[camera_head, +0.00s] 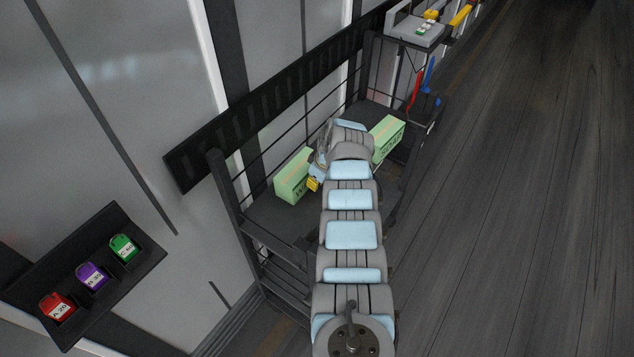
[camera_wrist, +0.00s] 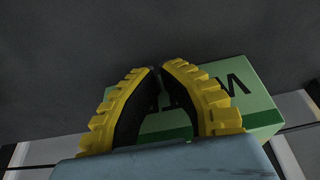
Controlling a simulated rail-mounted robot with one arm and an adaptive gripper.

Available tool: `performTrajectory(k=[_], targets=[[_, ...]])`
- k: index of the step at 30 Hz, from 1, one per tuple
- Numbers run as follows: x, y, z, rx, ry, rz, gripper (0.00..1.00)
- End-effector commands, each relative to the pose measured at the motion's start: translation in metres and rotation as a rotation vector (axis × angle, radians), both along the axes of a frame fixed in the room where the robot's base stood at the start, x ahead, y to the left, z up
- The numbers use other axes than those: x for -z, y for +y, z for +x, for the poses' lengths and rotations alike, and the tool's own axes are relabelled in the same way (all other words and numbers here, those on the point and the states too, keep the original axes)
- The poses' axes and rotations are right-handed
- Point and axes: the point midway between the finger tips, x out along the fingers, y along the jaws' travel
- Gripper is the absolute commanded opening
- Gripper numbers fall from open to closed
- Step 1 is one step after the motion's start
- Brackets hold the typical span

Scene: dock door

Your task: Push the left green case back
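The left green case (camera_head: 291,178) stands on the shelf in the head view, with dark lettering on its side. My gripper (camera_head: 314,184) is close to its right side; its yellow fingers are partly hidden by my arm. In the wrist view, the yellow fingers (camera_wrist: 160,69) curve together with their tips almost meeting, and nothing is seen held between them. A green case (camera_wrist: 255,104) with black letters lies behind the fingers there, partly covered by them. I cannot tell whether they touch it. A second green case (camera_head: 388,138) stands to the right, past my wrist.
The dark shelf (camera_head: 266,213) has bare room in front of the left case. A rack post (camera_head: 226,190) rises at its left end. A wall tray (camera_head: 140,262) holds red, purple and green items. A grey box (camera_head: 415,31) stands at the far end.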

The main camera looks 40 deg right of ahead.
Motion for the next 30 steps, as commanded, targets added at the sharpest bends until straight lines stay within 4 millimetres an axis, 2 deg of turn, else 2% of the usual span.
performTrajectory(k=[17, 23, 30], targets=[[-0.003, -0.006, -0.04, -0.002, 0.003, -0.001, 0.0], [-0.025, -0.007, -0.045, -0.003, 0.003, -0.001, 0.0], [-0.06, -0.011, -0.054, -0.001, -0.001, -0.004, 0.0]])
